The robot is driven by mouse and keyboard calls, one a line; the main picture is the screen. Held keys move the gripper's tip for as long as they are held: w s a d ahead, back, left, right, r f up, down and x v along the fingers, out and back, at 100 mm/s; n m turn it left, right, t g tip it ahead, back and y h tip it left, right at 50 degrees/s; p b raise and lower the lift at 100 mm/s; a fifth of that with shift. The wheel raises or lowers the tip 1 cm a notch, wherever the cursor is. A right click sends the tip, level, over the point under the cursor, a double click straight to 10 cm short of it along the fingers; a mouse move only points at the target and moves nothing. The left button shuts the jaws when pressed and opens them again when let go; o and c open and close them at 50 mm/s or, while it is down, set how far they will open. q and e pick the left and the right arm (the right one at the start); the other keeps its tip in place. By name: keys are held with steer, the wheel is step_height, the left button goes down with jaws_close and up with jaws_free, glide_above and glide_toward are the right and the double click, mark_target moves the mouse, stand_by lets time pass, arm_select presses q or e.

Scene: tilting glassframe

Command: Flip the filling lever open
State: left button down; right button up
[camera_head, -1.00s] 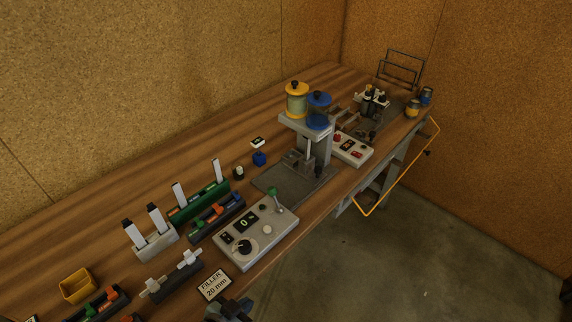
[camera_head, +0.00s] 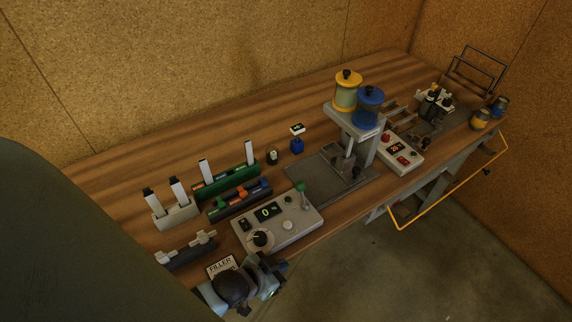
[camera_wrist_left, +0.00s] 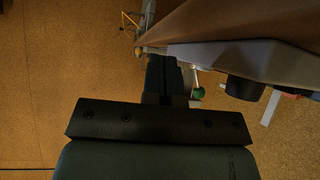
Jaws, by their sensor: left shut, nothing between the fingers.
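The filling lever is a short stick with a green knob (camera_head: 301,187) on the right end of a grey control box (camera_head: 285,226). It stands roughly upright. The box has a black dial and a small display reading 0. The green knob also shows in the left wrist view (camera_wrist_left: 198,93), just right of the fingers. My left gripper (camera_head: 269,270) is shut and empty, in front of the box near the table's front edge, apart from the lever. Its closed fingers (camera_wrist_left: 166,80) show in the left wrist view. My right gripper is out of view.
A filler stand with yellow (camera_head: 346,90) and blue (camera_head: 369,105) hoppers rises behind and right of the box. A FILLER sign (camera_head: 221,267) stands beside my left gripper. Green (camera_head: 226,182) and dark racks lie left of the box. Open floor lies beyond the front edge.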

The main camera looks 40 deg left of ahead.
arm_select(q)
steer(key=w+a+r+m+t+y+b, duration=0.2)
steer(key=w+a+r+t+y+b, duration=0.1)
steer(key=w+a+r, duration=0.6)
steer(key=w+a+r+m+g+h, duration=0.1)
steer(key=w+r+m+h, duration=0.25)
steer(key=m+h, duration=0.45)
steer(key=w+r+m+h, duration=0.2)
steer(key=r+m+h, duration=0.25)
steer(key=m, duration=0.65)
steer(key=a+f+m+g+y+b, duration=0.1)
steer(key=a+f+m+g+y, duration=0.3)
steer(key=a+g, duration=0.3)
steer(key=shift+s+a+m, duration=0.25)
steer(key=shift+a+m, duration=0.05)
steer(key=shift+m, duration=0.5)
steer(key=shift+f, duration=0.1)
